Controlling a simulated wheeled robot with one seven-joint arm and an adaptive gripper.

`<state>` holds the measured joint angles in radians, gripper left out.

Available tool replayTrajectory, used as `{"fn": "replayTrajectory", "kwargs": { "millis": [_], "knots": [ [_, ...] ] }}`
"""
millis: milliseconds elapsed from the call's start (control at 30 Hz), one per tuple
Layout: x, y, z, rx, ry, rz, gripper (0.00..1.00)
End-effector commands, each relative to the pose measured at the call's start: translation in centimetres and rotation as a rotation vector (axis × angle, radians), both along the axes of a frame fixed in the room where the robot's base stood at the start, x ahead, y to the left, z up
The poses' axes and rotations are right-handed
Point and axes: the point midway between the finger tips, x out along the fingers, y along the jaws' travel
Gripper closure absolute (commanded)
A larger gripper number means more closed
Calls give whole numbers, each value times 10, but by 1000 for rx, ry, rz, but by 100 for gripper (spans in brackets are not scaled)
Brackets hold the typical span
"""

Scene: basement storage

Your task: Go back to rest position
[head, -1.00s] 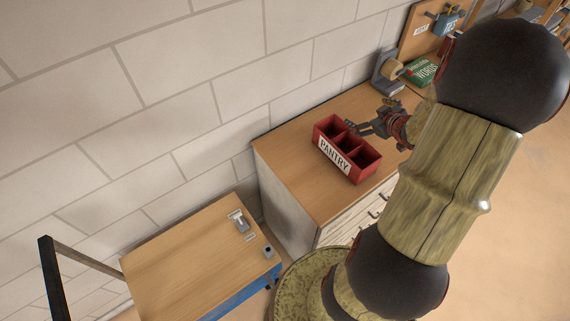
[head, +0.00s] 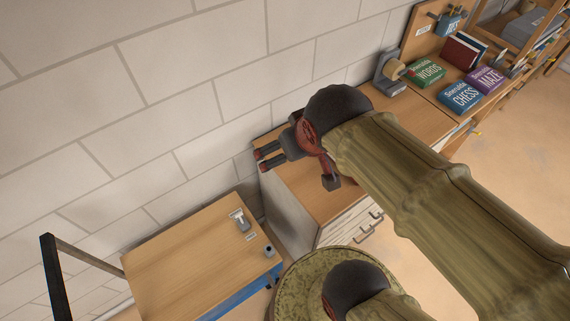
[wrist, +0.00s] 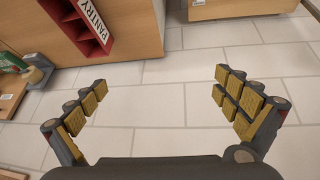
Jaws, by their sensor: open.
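My gripper (head: 268,161) is raised above the left end of the wooden cabinet top in the head view, its fingers pointing left. In the wrist view my gripper (wrist: 160,95) is open, its two padded fingers wide apart with nothing between them. Beyond them are wall blocks. The red divided box labelled PANTRY (wrist: 80,22) shows at the top left of the wrist view, on the cabinet top and apart from the fingers. In the head view my arm hides this box.
A tape dispenser (head: 389,75) and boxes labelled WORDS (head: 426,74), CHESS (head: 460,96) and MAZE (head: 487,80) stand along the bench to the right. A lower wooden-topped unit (head: 195,262) with a blue side is at the lower left. The white block wall (head: 180,90) runs behind.

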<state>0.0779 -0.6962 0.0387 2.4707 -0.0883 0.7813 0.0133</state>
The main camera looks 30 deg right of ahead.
Motion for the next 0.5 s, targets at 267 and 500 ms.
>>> {"fn": "replayTrajectory", "kwargs": {
  "millis": [267,500],
  "knots": [
    [-36,41,-1,82,54,68,0],
    [-36,41,-1,81,54,66,0]
  ]
}}
